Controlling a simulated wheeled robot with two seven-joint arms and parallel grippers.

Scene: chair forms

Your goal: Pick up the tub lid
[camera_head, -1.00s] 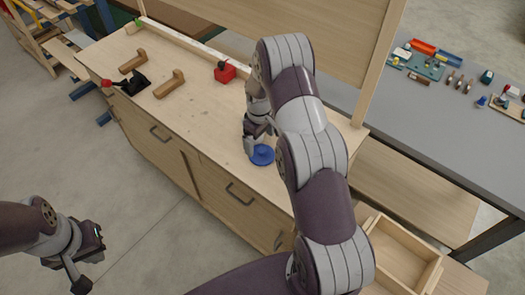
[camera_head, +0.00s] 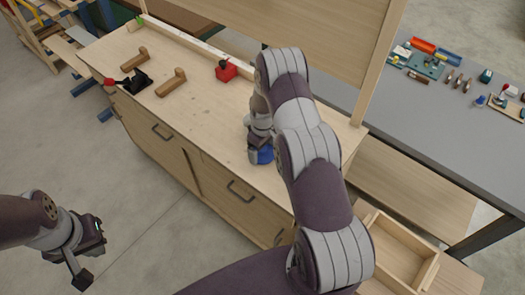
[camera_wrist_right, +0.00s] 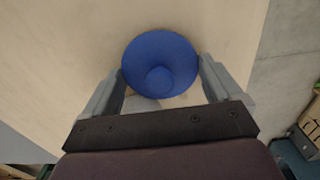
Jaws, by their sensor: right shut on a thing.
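The tub lid is a round blue disc with a small raised knob. In the head view the tub lid (camera_head: 262,156) lies on the light wooden bench top near its front right, partly hidden by my right gripper (camera_head: 258,150). In the right wrist view the lid (camera_wrist_right: 160,60) sits between the two grey fingers of my right gripper (camera_wrist_right: 160,82), which is shut on it at both sides. Whether the lid is clear of the bench cannot be told. My left gripper (camera_head: 88,262) hangs over the floor in front of the bench, well away from the lid; its jaw gap is unclear.
On the wooden bench (camera_head: 195,120) are a red box-like item (camera_head: 226,70), two brown wooden handles (camera_head: 171,82) and a black-and-red tool (camera_head: 135,81). An open wooden tray (camera_head: 400,250) is at the lower right. A grey table (camera_head: 440,130) with small tools stands behind it.

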